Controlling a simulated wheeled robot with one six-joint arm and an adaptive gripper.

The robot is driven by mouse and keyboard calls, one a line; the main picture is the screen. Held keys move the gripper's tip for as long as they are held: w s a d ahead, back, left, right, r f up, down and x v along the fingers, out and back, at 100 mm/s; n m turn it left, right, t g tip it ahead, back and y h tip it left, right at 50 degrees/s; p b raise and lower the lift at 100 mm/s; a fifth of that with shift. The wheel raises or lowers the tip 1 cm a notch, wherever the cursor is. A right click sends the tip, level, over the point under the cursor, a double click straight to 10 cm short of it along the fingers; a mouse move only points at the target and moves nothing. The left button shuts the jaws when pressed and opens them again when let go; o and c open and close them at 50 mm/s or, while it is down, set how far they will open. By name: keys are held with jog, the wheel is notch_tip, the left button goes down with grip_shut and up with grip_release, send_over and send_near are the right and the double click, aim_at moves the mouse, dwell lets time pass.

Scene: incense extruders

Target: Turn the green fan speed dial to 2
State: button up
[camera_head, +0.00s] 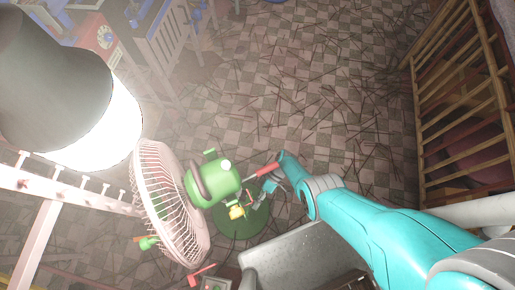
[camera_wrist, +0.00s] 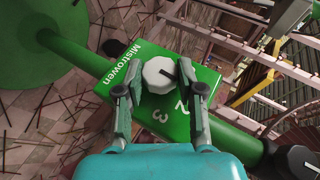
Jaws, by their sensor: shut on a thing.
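The green fan has a white wire cage (camera_head: 172,205) and a green motor housing (camera_head: 212,182) in the head view. In the wrist view its green control box (camera_wrist: 120,80) bears the word "Mistrowen", with the numbers 2 and 3 below a pale, faceted dial (camera_wrist: 159,76). A dark mark lies toward the right side of the dial; its exact setting is unclear. My gripper (camera_wrist: 160,78) has one finger on each side of the dial and is shut on it. In the head view my gripper (camera_head: 268,184) is beside the fan's stand, and the dial cannot be made out.
The fan's round green base (camera_head: 245,217) stands on the checkered floor (camera_head: 310,90), which is strewn with thin dark sticks. A wooden rack (camera_head: 465,100) stands at the right. A bright lamp (camera_head: 110,130) and a pale pegged rail (camera_head: 70,194) are at the left.

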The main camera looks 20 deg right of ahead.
jog(key=shift+s, duration=0.1)
jog(key=o, duration=1.1)
jog(key=shift+o, duration=0.2)
jog(key=v, duration=1.2)
